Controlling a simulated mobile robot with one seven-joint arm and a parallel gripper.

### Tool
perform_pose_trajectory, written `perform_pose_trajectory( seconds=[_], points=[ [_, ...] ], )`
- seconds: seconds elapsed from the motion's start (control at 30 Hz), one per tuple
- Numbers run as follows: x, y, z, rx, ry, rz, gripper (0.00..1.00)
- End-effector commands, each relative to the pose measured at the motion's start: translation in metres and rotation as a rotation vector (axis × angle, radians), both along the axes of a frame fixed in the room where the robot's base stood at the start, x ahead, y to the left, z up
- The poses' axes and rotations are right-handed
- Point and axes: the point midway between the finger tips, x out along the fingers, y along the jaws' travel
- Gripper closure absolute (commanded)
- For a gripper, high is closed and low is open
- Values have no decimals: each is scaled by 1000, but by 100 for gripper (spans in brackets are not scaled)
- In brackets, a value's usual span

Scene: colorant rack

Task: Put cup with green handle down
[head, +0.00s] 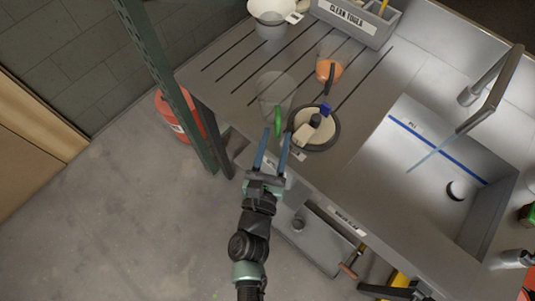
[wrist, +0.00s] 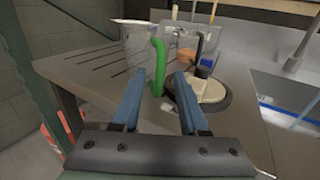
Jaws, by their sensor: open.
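The clear cup (head: 275,92) stands upright on the grooved steel drainboard (head: 228,68), near its front edge. Its green handle (head: 278,121) faces my gripper. In the wrist view the green handle (wrist: 157,66) appears beyond and between my fingertips, with the clear cup (wrist: 138,48) behind it. My gripper (head: 275,133) is open, its two blue fingers apart and empty, just in front of the handle. In the wrist view the gripper (wrist: 160,80) shows a gap between its fingers. I cannot tell whether either fingertip touches the handle.
A dark-rimmed round item (head: 332,137) with a pale block sits right of the handle. A clear cup with orange contents (head: 328,68) and dark handle stands behind. A white container (head: 270,18) and grey tool box (head: 352,24) are at the back. The sink (head: 420,165) is right; a green post (head: 165,70) is left.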

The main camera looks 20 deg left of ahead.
Motion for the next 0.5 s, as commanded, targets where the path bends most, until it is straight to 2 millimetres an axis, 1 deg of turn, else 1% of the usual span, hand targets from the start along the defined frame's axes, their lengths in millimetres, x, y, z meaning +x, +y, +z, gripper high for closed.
perform_pose_trajectory(
  seconds=[0.03,0.2,0.4,0.5],
  points=[
    [-12,-2,-4,-2,4,0,57],
    [-45,-7,-4,0,3,0,57],
    [-74,-10,-3,-1,2,1,57],
    [-82,-11,-2,-1,1,0,57]
  ],
)
